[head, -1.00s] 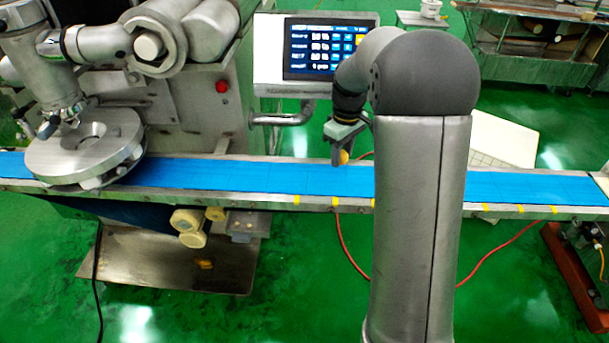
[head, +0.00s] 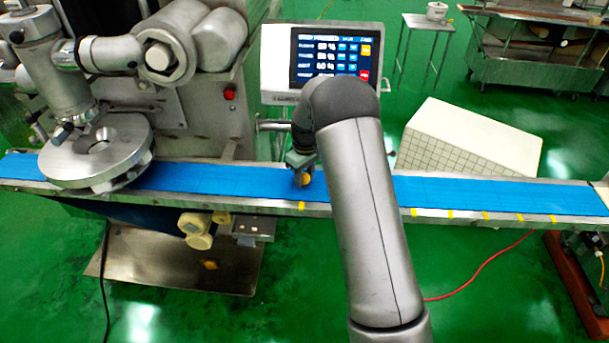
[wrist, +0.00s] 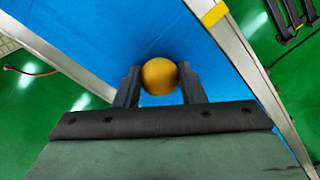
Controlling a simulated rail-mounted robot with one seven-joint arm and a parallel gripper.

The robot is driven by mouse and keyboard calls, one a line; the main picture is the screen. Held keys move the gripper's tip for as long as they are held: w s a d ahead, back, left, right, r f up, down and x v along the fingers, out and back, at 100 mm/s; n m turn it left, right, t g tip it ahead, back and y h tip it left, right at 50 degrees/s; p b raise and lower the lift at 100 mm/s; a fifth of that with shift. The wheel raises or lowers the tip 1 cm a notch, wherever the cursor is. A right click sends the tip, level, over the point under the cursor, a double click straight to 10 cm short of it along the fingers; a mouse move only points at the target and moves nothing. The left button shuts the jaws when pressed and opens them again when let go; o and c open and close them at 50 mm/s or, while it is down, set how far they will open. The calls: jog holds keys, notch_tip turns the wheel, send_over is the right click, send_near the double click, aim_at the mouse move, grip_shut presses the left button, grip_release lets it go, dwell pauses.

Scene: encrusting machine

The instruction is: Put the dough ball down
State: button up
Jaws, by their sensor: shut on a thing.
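The dough ball (wrist: 160,77) is round and orange-tan. In the wrist view my gripper (wrist: 159,88) is shut on it, with one dark finger on each side. In the head view the dough ball (head: 305,179) shows small at the tip of my gripper (head: 302,177), over the blue conveyor belt (head: 245,183), just left of my arm. The belt fills the middle of the wrist view (wrist: 110,30). Whether the ball touches the belt or hangs just above it I cannot tell.
The encrusting machine's round metal disc (head: 97,152) stands over the belt's left end. Metal rails with yellow marks (head: 484,214) edge the belt. A control screen (head: 337,57) is behind my arm. A white tiled box (head: 470,140) stands behind the belt. The right stretch of belt is clear.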

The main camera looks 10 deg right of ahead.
jog(key=shift+f, duration=0.25)
jog(key=shift+f, duration=0.15)
jog(key=o, duration=1)
